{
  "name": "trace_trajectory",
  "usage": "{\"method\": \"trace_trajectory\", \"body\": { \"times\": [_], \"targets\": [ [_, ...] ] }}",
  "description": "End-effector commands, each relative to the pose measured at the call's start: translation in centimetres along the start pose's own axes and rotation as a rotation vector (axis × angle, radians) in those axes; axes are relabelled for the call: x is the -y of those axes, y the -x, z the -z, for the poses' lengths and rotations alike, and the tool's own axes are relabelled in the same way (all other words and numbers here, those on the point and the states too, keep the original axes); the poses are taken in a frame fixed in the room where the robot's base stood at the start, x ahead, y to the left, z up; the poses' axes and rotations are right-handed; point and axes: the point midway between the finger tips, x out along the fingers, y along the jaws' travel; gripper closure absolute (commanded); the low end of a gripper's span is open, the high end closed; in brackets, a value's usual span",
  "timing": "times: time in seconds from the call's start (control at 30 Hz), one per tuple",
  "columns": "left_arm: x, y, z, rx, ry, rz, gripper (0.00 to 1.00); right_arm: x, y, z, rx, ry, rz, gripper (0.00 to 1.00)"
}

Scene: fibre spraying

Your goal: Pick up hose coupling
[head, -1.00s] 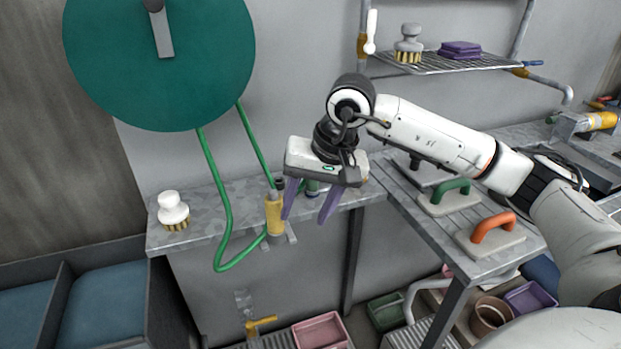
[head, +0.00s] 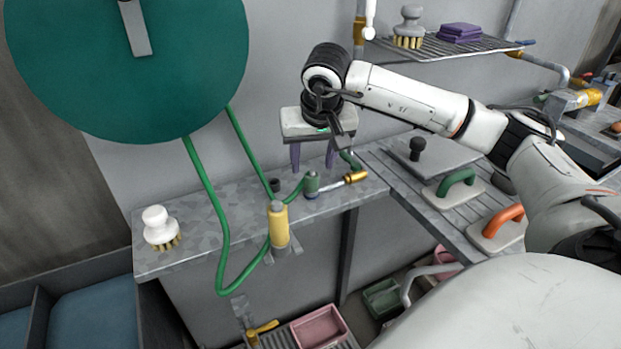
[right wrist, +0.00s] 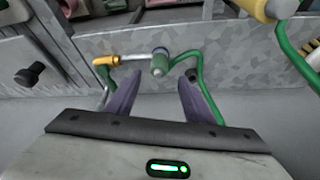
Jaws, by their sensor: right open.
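A short grey-green fitting (head: 312,184), which looks like the hose coupling, stands on the metal counter (head: 196,213). A green hose joins it on the left, and a pipe with a brass end (head: 355,177) lies to its right. My right gripper (head: 313,162) is open and empty, its two purple fingers just behind the fitting, near the wall. In the right wrist view the fitting (right wrist: 159,63) sits just beyond and between the fingertips (right wrist: 160,80), with no contact visible. My left gripper is not in view.
A yellow cylinder (head: 279,225) stands in a bracket at the counter's front edge. A green hose (head: 214,205) loops down from the big green reel (head: 130,75). A white brush (head: 160,226) stands at left. Green-handled (head: 456,180) and orange-handled (head: 500,222) floats lie at right.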

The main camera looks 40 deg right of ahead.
Motion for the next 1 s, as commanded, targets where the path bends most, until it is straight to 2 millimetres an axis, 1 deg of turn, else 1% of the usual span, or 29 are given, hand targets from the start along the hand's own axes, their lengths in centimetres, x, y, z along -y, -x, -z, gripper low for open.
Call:
{"method": "trace_trajectory", "body": {
  "times": [0.23,0.33,0.43,0.63,0.67,0.9,0.93,1.0],
  "targets": [
    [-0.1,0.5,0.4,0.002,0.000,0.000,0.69,-0.4,-3.3,-0.4,0.005,-0.001,-0.003,0.53],
    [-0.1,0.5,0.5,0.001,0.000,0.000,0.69,-0.2,-4.5,-0.3,0.003,-0.001,0.000,0.53],
    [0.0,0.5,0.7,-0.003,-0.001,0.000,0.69,-0.3,-5.2,-0.3,0.002,0.000,-0.001,0.53],
    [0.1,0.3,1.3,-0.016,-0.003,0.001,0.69,-0.3,-5.2,-0.3,0.001,0.000,0.000,0.53],
    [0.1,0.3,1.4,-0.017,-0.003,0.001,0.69,-0.3,-5.2,-0.3,0.001,0.000,0.000,0.54],
    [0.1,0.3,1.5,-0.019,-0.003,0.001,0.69,-0.3,-5.2,-0.3,0.001,0.000,0.000,0.95],
    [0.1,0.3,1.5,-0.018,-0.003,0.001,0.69,-0.3,-5.2,-0.3,0.001,0.000,0.000,0.98],
    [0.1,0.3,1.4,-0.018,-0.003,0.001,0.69,-0.3,-5.2,-0.3,0.000,-0.001,0.000,0.98]
  ]
}}
